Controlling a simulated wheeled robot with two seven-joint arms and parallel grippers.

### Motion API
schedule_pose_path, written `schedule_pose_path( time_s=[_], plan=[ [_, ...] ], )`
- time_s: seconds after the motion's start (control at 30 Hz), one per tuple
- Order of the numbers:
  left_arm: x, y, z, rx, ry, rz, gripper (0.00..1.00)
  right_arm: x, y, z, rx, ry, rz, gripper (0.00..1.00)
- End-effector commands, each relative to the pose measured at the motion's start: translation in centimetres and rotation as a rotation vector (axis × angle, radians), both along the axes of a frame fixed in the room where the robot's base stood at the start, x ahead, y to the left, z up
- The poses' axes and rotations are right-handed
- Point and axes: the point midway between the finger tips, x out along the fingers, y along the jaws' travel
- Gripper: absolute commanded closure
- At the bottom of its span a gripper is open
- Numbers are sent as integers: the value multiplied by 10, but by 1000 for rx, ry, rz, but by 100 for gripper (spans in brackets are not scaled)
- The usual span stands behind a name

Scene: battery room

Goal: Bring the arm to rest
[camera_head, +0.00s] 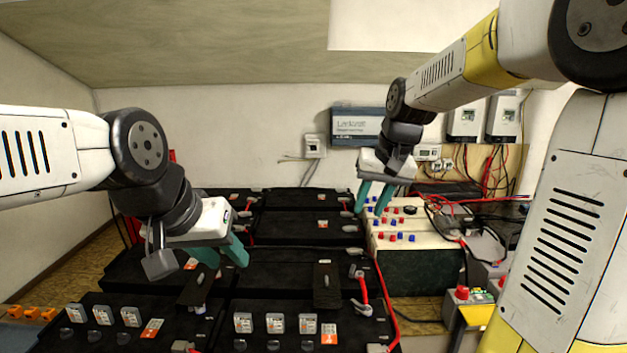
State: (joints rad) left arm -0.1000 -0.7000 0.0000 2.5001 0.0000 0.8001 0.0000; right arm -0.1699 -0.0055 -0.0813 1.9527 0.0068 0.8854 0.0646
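My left arm comes in from the left, and my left gripper (222,256) hangs above the black battery units at the lower left. Its teal fingers are spread and I see nothing between them. My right arm comes in from the upper right. My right gripper (373,203) points down near the white-topped panel (419,238) with red and blue knobs. Its teal fingers are apart and I see nothing held; whether the tips touch the panel I cannot tell.
Black battery units (293,197) fill the middle. A red-handled cable (363,288) lies at their right side. Red and black cables (495,165) hang by the back wall. The space above the batteries between my arms is clear.

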Motion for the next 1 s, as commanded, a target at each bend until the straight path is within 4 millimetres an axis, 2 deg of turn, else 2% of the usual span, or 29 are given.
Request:
schedule_pose_path(
  time_s=[0.03,0.1,0.3,0.4,0.5,0.7,1.0],
  plan=[
    [0,0,0,0,0,0,64,-22,-4,10,6,-30,2,68],
    [0,0,0,0,0,0,64,-50,-7,18,9,-61,8,68],
    [0,0,0,0,0,0,64,-127,-14,23,7,-153,23,68],
    [0,0,0,0,0,0,64,-158,-16,18,2,-191,27,68],
    [0,0,0,0,0,0,64,-180,-16,11,-5,-220,30,68],
    [0,0,0,0,0,0,64,-198,-17,3,-12,-243,34,68],
    [0,0,0,0,0,0,64,-198,-17,3,-12,-243,34,68]
  ],
)
